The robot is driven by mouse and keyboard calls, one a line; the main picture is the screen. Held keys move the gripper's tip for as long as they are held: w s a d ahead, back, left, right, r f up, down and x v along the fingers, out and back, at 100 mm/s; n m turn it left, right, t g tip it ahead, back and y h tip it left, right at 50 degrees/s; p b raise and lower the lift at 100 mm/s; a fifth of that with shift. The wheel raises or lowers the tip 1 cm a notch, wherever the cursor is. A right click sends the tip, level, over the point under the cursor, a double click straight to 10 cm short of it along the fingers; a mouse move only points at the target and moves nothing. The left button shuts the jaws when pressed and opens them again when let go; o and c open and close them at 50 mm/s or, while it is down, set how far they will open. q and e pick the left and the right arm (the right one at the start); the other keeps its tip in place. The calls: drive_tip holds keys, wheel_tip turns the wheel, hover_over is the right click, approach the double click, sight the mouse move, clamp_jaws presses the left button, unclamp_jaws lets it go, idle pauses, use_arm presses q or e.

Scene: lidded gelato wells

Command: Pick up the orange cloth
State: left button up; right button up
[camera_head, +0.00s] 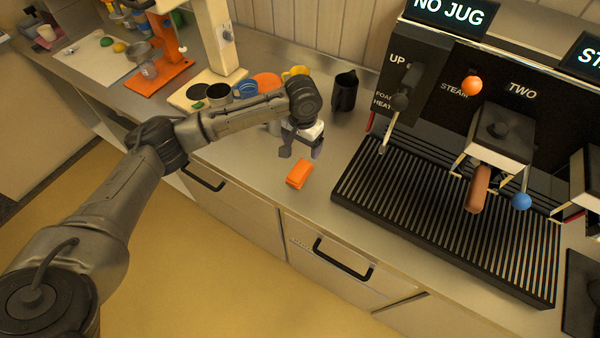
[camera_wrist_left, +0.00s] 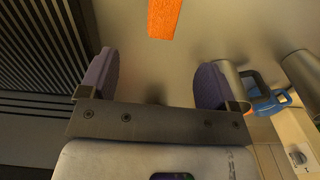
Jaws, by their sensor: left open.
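The orange cloth (camera_head: 299,174) lies folded on the steel counter near its front edge, left of the drip grate. My left gripper (camera_head: 300,152) is open and empty above the counter, just behind the cloth in the head view. In the left wrist view the two fingers (camera_wrist_left: 157,85) stand wide apart with bare counter between them. The cloth (camera_wrist_left: 165,18) shows beyond the fingertips at the top edge, partly cut off by the frame. It is not touched by the fingers. My right gripper is in neither view.
A coffee machine with a slatted drip grate (camera_head: 440,225) stands to the right. A black jug (camera_head: 344,92) stands behind the gripper. A blue cup (camera_head: 246,88), a yellow cup (camera_head: 294,73) and an orange item (camera_head: 266,80) sit at the back left. The counter around the cloth is clear.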

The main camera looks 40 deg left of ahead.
use_arm(q)
hover_over(301, 169)
drive_tip(key=f, duration=0.4)
drive_tip(key=f+b, duration=0.1)
drive_tip(key=f, duration=0.2)
drive_tip(key=shift+s+d+f, duration=0.1)
drive_tip(key=shift+s+d, duration=0.05)
drive_tip(key=shift+d, duration=0.15)
drive_tip(key=shift+a+f+b, duration=0.15)
drive_tip(key=shift+f+b, duration=0.05)
drive_tip(key=shift+f, duration=1.45)
drive_tip(key=shift+a+f+b, duration=0.1)
drive_tip(key=shift+f+b, duration=0.05)
drive_tip(key=shift+f, duration=1.5)
drive_tip(key=shift+c, duration=0.3)
drive_tip(key=c, duration=0.9)
drive_tip(key=shift+r, duration=0.1)
drive_tip(key=shift+c, duration=0.2)
drive_tip(key=shift+r, duration=0.65)
wheel_tip(301, 169, up, 3)
drive_tip(key=shift+f+p, duration=0.2)
drive_tip(key=shift+p, duration=0.15)
drive_tip(key=d+r, duration=0.7)
drive_tip(key=d, duration=0.4)
drive_tip(key=shift+d+p, duration=0.3)
drive_tip(key=shift+p, duration=0.15)
